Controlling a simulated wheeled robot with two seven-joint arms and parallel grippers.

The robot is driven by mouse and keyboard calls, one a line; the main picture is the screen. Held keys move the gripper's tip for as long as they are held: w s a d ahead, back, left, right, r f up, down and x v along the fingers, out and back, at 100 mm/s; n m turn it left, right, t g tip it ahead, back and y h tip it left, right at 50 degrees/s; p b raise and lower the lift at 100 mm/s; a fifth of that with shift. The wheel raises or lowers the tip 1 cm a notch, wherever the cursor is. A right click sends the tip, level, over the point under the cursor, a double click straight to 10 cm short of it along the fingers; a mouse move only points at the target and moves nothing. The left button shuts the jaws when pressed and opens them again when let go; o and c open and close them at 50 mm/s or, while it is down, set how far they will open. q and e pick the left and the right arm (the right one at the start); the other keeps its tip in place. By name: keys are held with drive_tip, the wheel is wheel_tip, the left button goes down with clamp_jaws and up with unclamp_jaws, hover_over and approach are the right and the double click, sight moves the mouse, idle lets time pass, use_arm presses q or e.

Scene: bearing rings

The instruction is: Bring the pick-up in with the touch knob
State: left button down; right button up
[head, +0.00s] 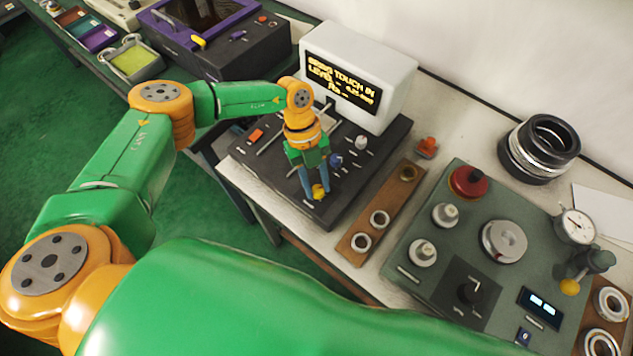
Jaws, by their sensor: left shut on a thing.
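The display box (390,65) stands on a dark instrument base (265,160) and reads "BRING TOUCH IN" and "LEVEL", with a smaller value and an "Ra" line. My left gripper (318,190) points down over the near part of this base. It is shut on a small yellow knob (319,193), taken to be the touch knob; the fingers partly cover it. A blue knob (336,160) and a pale knob (361,143) stand just behind the gripper. I cannot make out the pick-up clearly; my arm hides part of the base. My right gripper is not in view.
A wooden strip (370,222) with several rings lies right of the base. Beyond it is a green-grey panel (440,225) with knobs and a dial gauge (576,226). Black and steel rings (540,145) stand behind. A purple-framed device (220,40) sits at the back left.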

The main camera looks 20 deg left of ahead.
use_arm(q)
drive_tip(key=m+b, duration=0.2)
drive_tip(key=shift+w+d+f+m+g+y+b, duration=0.1)
drive_tip(key=shift+f+m+g+y+b, duration=0.2)
drive_tip(key=shift+m+y+b, duration=0.1)
drive_tip(key=m+y+b, duration=0.1)
drive_tip(key=m+b, duration=0.2)
drive_tip(key=shift+r+m, duration=0.1)
drive_tip(key=shift+m, duration=0.2)
drive_tip(key=shift+d+r+m+g+y+b, duration=0.1)
drive_tip(key=shift+m+g+y+b, duration=0.1)
drive_tip(key=shift+m+y+b, duration=0.5)
drive_tip(key=shift+d+r+m+g+y+b, duration=0.1)
drive_tip(key=shift+m+g+y+b, duration=0.15)
drive_tip(key=shift+m+b, duration=0.7)
drive_tip(key=shift+m, duration=0.45)
drive_tip(key=shift+r, duration=0.1)
drive_tip(key=c, duration=0.5)
unclamp_jaws()
drive_tip(key=shift+c, duration=0.2)
